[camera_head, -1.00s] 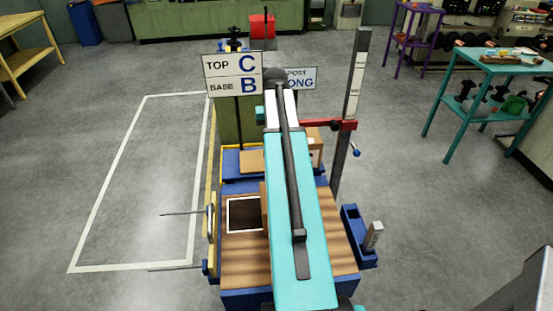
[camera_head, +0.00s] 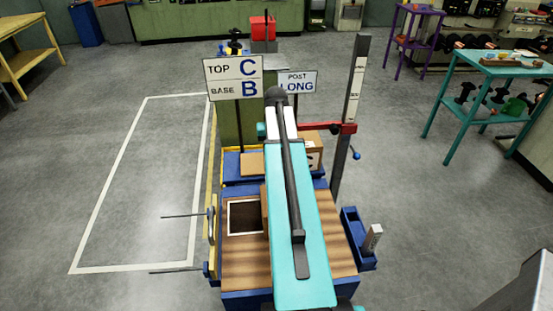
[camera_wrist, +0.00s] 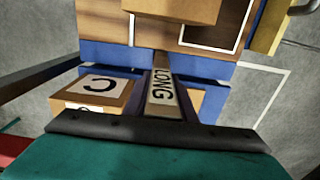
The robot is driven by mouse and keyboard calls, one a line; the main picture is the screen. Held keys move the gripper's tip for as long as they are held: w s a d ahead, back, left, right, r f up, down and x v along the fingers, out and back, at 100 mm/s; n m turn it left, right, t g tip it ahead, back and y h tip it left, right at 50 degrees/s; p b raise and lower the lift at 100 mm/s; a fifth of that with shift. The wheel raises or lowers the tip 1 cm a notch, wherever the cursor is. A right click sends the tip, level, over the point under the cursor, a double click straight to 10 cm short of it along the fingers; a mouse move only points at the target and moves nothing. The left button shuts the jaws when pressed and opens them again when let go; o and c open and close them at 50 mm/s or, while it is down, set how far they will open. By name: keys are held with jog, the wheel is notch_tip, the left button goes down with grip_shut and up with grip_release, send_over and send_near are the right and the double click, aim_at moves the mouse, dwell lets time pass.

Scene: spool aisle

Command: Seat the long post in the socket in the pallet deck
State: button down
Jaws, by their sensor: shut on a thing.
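The long post (camera_wrist: 163,88), a narrow bar with a "LONG" label, shows in the middle of the wrist view. In the head view my teal arm hides the post and gripper. The pallet deck (camera_head: 240,265) is striped brown wood on a blue base, partly under my arm. It also shows at the top of the wrist view (camera_wrist: 118,30). I cannot make out the socket, or whether the post's far end touches anything.
A carton marked C (camera_wrist: 98,92) stands close beside the post. Another carton (camera_wrist: 175,8) sits on the deck near a white-outlined square (camera_head: 229,216). A tall mast (camera_head: 352,95) with a red arm, a signboard (camera_head: 235,78) and a blue holder (camera_head: 352,232) surround the pallet.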

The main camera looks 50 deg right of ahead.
jog(key=shift+f, duration=0.75)
jog(key=c, duration=1.5)
grip_release()
jog(key=shift+r, duration=0.25)
notch_tip(320, 180, up, 10)
jog(key=shift+r+b, duration=0.1)
jog(key=shift+b, duration=0.95)
jog(key=shift+r, duration=0.8)
